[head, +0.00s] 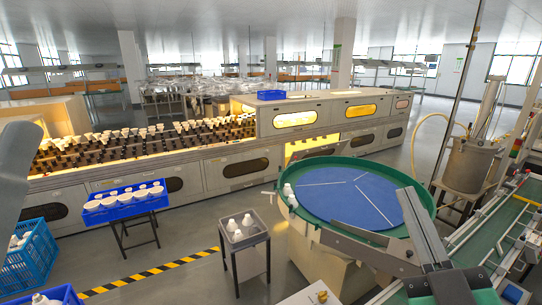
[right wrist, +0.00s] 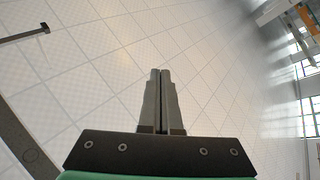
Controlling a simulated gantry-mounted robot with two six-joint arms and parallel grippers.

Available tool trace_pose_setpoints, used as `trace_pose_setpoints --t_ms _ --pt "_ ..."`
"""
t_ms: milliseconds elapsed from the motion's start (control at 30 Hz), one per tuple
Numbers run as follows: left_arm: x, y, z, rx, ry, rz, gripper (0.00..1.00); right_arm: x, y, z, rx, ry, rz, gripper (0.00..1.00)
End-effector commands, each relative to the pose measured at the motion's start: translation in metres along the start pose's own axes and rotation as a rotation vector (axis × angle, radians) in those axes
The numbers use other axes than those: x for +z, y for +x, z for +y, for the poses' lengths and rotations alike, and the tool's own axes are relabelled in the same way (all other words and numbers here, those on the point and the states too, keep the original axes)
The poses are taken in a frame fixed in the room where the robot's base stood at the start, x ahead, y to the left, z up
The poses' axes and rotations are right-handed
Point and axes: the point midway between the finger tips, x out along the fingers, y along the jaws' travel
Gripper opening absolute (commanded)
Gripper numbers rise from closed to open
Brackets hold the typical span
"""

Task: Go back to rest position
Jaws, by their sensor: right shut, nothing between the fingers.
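My right gripper (head: 328,233) reaches in from the lower right in the head view. Its grey fingers appear in front of the near rim of the round green bowl (head: 283,178) with the blue disc. In the right wrist view the right gripper (right wrist: 160,72) is shut, with its two fingers side by side and nothing between them. A pale tiled surface fills most of that view behind it. A smooth grey part of my left arm shows at the left edge of the head view. My left gripper is out of view.
A small stand (head: 245,240) holds white bulbs left of the bowl. A blue tray (head: 125,207) of white parts stands farther left, and a blue crate (head: 28,268) at lower left. A long grey oven line (head: 215,172) crosses behind. A green conveyor (head: 505,230) runs at right.

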Motion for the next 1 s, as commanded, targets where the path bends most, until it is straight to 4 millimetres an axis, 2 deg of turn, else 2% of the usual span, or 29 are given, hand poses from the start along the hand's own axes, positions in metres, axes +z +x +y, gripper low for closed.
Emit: trace_pose_setpoints --t_ms 33,100,200,233,267,300,367,800,900,1000 --pt "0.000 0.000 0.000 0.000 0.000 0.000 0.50 -0.042 0.001 0.013 0.027 0.048 0.082 0.00" --pt "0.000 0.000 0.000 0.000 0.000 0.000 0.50 -0.091 -0.004 0.032 0.056 0.129 0.180 0.00" --pt "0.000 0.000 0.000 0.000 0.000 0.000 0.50 -0.149 -0.025 0.060 0.087 0.269 0.308 0.00" --pt "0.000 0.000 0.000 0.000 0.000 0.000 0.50 -0.161 -0.036 0.069 0.088 0.340 0.338 0.00" --pt "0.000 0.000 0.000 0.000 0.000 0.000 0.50 -0.162 -0.043 0.069 0.073 0.426 0.337 0.00" --pt "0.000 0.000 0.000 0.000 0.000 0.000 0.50 -0.153 -0.038 0.064 0.045 0.537 0.303 0.00" --pt "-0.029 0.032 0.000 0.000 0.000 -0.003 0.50 -0.186 -0.016 0.084 0.045 0.543 0.306 0.00" --pt "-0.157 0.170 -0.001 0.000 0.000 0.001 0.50 -0.325 0.079 0.163 0.045 0.537 0.302 0.00" --pt "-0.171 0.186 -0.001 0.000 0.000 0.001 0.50 -0.341 0.090 0.172 0.045 0.537 0.302 0.00" --pt "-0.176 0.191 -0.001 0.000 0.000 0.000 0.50 -0.346 0.093 0.175 0.045 0.536 0.301 0.00"
